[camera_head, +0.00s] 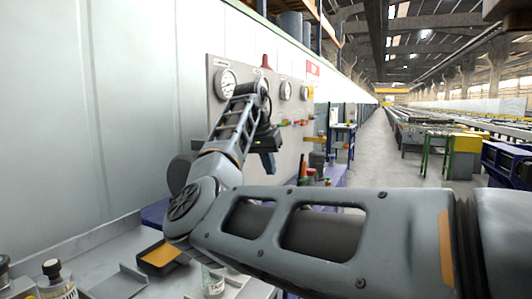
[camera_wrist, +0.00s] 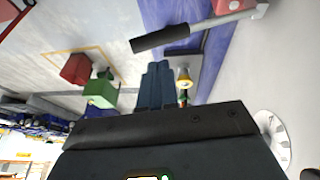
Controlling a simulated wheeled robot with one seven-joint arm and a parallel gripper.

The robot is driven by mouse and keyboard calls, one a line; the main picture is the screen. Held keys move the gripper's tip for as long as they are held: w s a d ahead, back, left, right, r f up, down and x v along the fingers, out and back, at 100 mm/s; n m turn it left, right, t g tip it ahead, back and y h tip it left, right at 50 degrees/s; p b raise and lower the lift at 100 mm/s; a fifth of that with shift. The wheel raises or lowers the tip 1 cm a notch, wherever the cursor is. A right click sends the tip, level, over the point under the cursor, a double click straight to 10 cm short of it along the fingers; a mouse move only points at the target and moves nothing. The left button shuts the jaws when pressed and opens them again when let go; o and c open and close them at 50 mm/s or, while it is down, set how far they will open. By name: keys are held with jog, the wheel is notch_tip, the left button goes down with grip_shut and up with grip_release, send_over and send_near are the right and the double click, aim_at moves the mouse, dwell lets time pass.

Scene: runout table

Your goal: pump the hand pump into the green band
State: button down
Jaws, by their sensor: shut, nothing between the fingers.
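My gripper (camera_head: 269,162) is in front of the gauge panel in the head view, with its fingers pointing down. In the wrist view its fingers (camera_wrist: 156,86) are together and hold nothing. A lever with a black grip (camera_wrist: 160,39) and a silver rod, likely the hand pump's handle, lies just beyond the fingertips, apart from them. Its rod runs to a red part (camera_wrist: 256,6) at the top right edge. In the head view several gauges, including the left one (camera_head: 226,83), are on the panel; no green band is readable.
The grey panel (camera_head: 216,112) stands close behind my gripper. A bench (camera_head: 105,268) with a bottle (camera_head: 57,281) and a jar (camera_head: 212,282) is at lower left. A red block (camera_wrist: 76,68) and a green block (camera_wrist: 100,93) show in the wrist view. The aisle (camera_head: 373,172) is clear.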

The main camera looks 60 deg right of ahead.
jog(key=s+x, duration=0.1)
jog(key=x, duration=0.5)
jog(key=shift+a, duration=0.3)
jog(key=shift+w+f, duration=0.1)
jog(key=shift+f, duration=0.05)
